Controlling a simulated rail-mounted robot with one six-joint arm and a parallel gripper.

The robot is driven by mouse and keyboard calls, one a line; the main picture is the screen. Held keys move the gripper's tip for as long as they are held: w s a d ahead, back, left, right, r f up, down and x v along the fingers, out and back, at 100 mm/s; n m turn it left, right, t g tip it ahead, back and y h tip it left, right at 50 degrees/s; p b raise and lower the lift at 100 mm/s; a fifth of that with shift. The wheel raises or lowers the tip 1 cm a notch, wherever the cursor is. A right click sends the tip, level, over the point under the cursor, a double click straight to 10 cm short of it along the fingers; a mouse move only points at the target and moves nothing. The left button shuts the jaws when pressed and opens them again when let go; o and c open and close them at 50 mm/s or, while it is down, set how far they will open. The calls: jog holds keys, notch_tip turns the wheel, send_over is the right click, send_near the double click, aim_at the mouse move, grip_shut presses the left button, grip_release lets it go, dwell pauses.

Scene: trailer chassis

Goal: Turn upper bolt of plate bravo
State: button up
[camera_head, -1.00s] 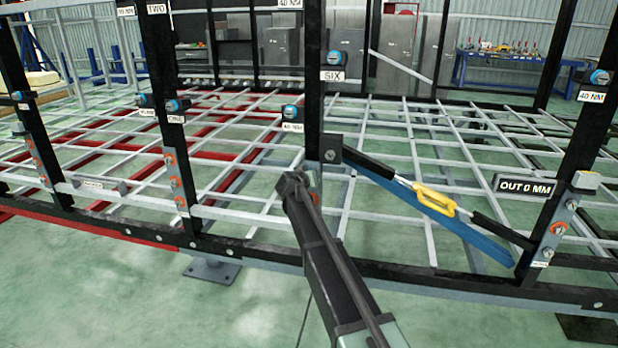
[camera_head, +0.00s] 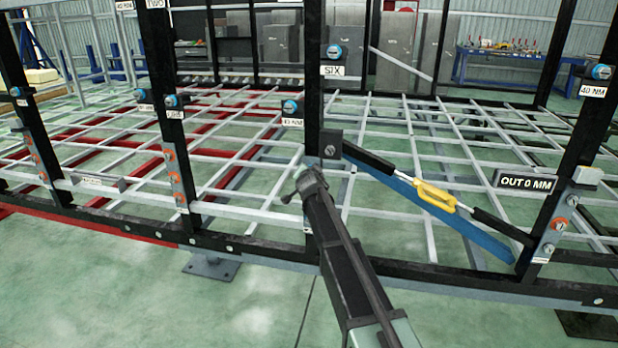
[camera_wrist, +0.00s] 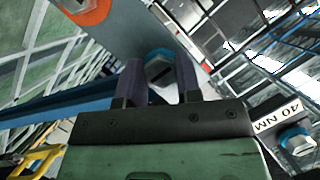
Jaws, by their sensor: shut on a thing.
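My gripper (camera_head: 306,186) is at the middle black post, below the SIX label, and covers the plate there in the head view. In the wrist view its two dark fingers (camera_wrist: 159,82) stand on either side of a bolt head (camera_wrist: 158,68) with a blue ring and are shut on it. The bolt sits on a grey plate (camera_wrist: 118,32). A second fastener with an orange ring (camera_wrist: 88,10) is on the same plate at the top edge of the wrist view. No plate name is readable here.
A blue beam (camera_head: 470,232) and a yellow-handled turnbuckle (camera_head: 436,196) slope down right from the middle post. An OUT 0 MM sign (camera_head: 526,182) and another bolted plate (camera_head: 555,225) are at the right post.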

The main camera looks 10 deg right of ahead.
jog(key=m+t+b, duration=0.1)
jog(key=m, duration=0.1)
jog(key=m+t+y+b, duration=0.1)
jog(key=m+b, duration=0.1)
jog(key=m, duration=0.1)
jog(key=m+t+y+b, duration=0.1)
jog(key=m+b, duration=0.1)
jog(key=m, duration=0.1)
jog(key=shift+s+d+f+t, duration=0.1)
jog(key=shift+s+f+t, duration=0.05)
jog(key=shift+t, duration=0.15)
dwell(0.4)
jog(key=o, duration=0.9)
jog(key=s, duration=1)
jog(key=shift+s, duration=0.4)
